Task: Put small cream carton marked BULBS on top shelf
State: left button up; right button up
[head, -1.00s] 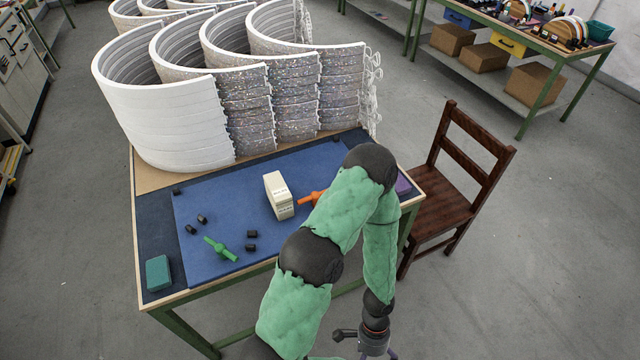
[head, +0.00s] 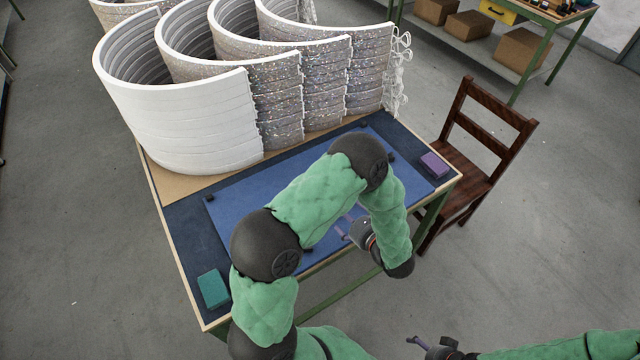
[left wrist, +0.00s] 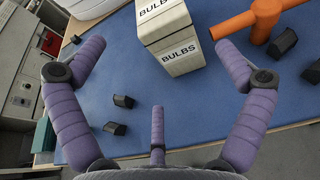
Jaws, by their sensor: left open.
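The small cream carton marked BULBS (left wrist: 170,42) stands on the blue mat (left wrist: 208,85) in the left wrist view, ahead of my left gripper (left wrist: 160,45). The purple fingers are spread, with nothing between them, and the carton is beyond their tips. In the head view my left gripper (head: 347,228) is over the near edge of the table, and my green arm hides the carton. My right gripper (head: 418,342) is at the bottom of the head view, small and clear of the table. I cannot identify the top shelf in these views.
An orange tubular piece (left wrist: 262,18) lies right of the carton, with black blocks (left wrist: 123,101) around. Large white curved panels with glitter ends (head: 190,115) fill the table's back. A teal block (head: 213,288), purple block (head: 434,164) and wooden chair (head: 485,140) are also near.

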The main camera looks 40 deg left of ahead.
pick_arm(q)
jog(key=x, duration=0.4)
jog(key=shift+w+a+r+b, duration=0.1)
jog(key=shift+w+b, duration=0.05)
jog(key=shift+b, duration=0.2)
jog(key=shift+b+x, duration=0.45)
jog(key=shift+x, duration=2.75)
jog(key=shift+r, duration=0.1)
jog(key=c, duration=1.4)
